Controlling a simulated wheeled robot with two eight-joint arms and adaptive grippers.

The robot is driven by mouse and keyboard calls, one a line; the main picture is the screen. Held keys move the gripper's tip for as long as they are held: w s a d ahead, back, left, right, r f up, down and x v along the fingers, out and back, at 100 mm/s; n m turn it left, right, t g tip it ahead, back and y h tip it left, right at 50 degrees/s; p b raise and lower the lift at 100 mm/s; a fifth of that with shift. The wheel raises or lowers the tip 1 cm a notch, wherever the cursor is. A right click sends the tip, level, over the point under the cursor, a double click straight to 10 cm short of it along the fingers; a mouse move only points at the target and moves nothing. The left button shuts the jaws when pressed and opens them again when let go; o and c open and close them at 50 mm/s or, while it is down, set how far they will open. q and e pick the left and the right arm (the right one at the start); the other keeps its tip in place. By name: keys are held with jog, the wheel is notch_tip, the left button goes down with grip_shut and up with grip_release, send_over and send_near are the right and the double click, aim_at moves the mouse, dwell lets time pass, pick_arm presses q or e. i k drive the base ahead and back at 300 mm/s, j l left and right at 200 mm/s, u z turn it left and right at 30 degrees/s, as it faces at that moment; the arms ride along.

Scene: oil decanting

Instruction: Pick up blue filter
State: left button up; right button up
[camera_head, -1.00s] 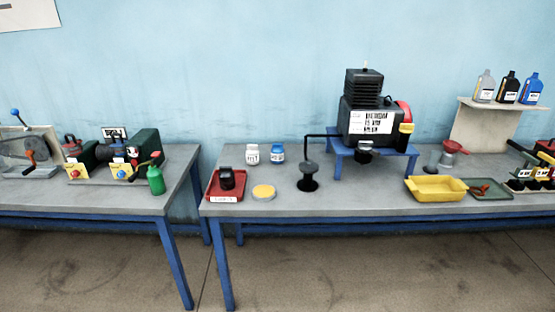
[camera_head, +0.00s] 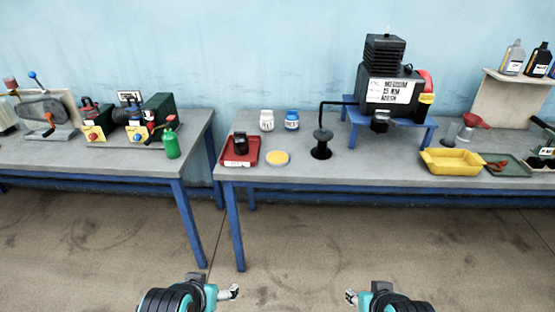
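The blue filter (camera_head: 292,119) is a small blue cylinder with a white label. It stands upright toward the back of the right table, beside a similar white one (camera_head: 267,120). My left gripper (camera_head: 230,292) and my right gripper (camera_head: 350,297) show only at the bottom edge, in front of the tables and well away from the filter. They are small and partly hidden by the arms, so whether they are open or shut is unclear. Nothing is seen in them.
On the right table (camera_head: 350,170) are a red tray (camera_head: 256,154), a yellow disc (camera_head: 277,158), a black funnel on a pipe (camera_head: 322,140), a black machine on a blue stand (camera_head: 393,80) and a yellow basin (camera_head: 425,160). The floor ahead is clear.

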aim_at(293, 118)
jog(key=i+u, duration=0.2)
jog(key=i, duration=0.25)
jog(key=i+l+u, duration=0.25)
jog(key=i, duration=0.2)
